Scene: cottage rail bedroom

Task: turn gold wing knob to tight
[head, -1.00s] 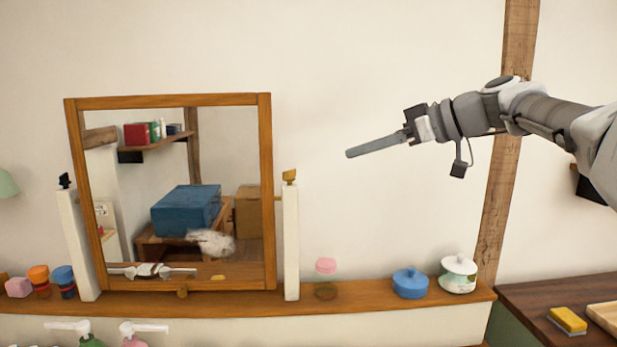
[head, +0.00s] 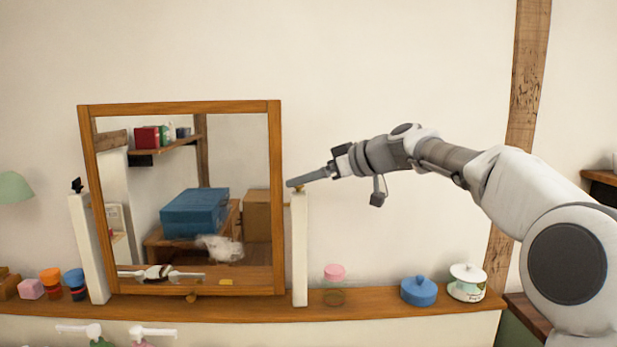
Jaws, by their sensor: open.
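The gold wing knob (head: 299,188) sits on top of the white post at the right of the mirror (head: 275,200) in the head view. It is mostly hidden by my gripper, with only a little gold showing below the finger. My gripper (head: 292,183) is open, its fingers pointing left and slightly down at the knob. Seen from the side, the fingers overlap into one grey shape. I cannot tell whether they are around the knob, touching it or in front of it.
The left post carries a black knob (head: 77,185). On the wooden shelf (head: 375,304) stand a pink-lidded jar (head: 334,284), a blue pot (head: 419,290) and a white-lidded jar (head: 467,282). Several small coloured items sit at the left. The wall space above the mirror is clear.

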